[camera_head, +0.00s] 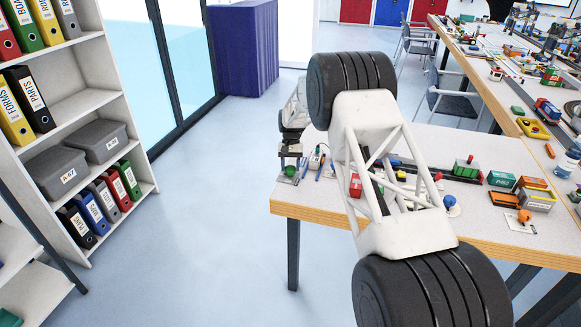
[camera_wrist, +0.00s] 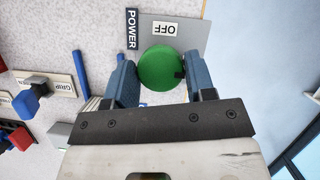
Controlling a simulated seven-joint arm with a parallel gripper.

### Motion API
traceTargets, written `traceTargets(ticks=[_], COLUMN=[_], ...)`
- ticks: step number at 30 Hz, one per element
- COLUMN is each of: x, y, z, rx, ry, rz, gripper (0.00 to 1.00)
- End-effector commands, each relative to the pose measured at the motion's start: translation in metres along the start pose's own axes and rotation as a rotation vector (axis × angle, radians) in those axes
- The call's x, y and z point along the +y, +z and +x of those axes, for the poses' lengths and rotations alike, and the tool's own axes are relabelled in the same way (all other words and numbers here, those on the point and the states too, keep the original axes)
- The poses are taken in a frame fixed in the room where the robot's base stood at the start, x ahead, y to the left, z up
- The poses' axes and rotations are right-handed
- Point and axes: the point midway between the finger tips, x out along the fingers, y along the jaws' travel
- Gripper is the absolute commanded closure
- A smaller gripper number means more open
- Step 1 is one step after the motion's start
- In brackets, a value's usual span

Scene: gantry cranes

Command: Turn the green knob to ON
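The green knob (camera_wrist: 160,67) is round, with a small dark mark on its right edge in the wrist view. It sits on a grey plate with an upside-down OFF label (camera_wrist: 165,29) above it and a POWER label (camera_wrist: 132,29) to the upper left. My gripper (camera_wrist: 161,78) has one blue-grey finger on each side of the knob, very close to its sides. Whether the fingers press on it cannot be told. In the head view the knob (camera_head: 290,171) is small, at the table's near left corner, just below my gripper (camera_head: 290,158). No ON label is visible.
In the wrist view a blue rod (camera_wrist: 82,80) and a GRIP label (camera_wrist: 64,86) lie to the left. Model trains and small controls crowd the table (camera_head: 330,207) in the head view. A shelf of binders (camera_head: 90,90) stands left; the floor between is clear.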

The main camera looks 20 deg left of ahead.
Motion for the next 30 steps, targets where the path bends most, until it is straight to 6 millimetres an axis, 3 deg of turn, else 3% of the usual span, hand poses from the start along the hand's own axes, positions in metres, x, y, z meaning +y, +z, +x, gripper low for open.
traceTargets(ticks=[1,4,17,30], x=[0.000,0.000,0.000,0.000], y=[0.000,0.000,0.000,0.000], z=[-0.001,0.000,-0.005,-0.054], rx=[0.001,0.000,0.000,0.001], ry=[0.000,0.000,0.000,0.000], rz=[0.000,0.000,-0.001,0.000], gripper=[0.42,0.28,0.28,0.28])
